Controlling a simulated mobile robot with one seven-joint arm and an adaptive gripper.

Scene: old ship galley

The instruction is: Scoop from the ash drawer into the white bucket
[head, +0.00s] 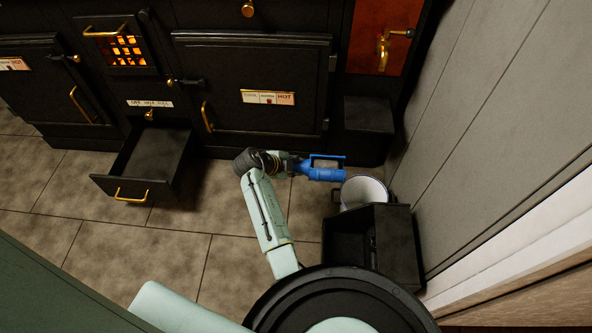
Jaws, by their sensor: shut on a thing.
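The black ash drawer (107,184) is pulled open below the stove at the left. Its inside looks plain dark grey, and I cannot tell whether ash lies in it. The white bucket (349,195) stands on the floor at the right, its near side hidden by a black box. My gripper (301,168) is shut on a blue scoop-like tool (326,174). The tool points right, with its end close to the bucket's upper left rim. I cannot tell whether it touches the rim or whether anything is in it.
The open black box (402,245) stands in front of the bucket. The black stove (250,60) with brass handles and a glowing grate (128,50) lines the back. A grey panelled wall (490,120) closes the right. Tiled floor (180,235) is clear between drawer and arm.

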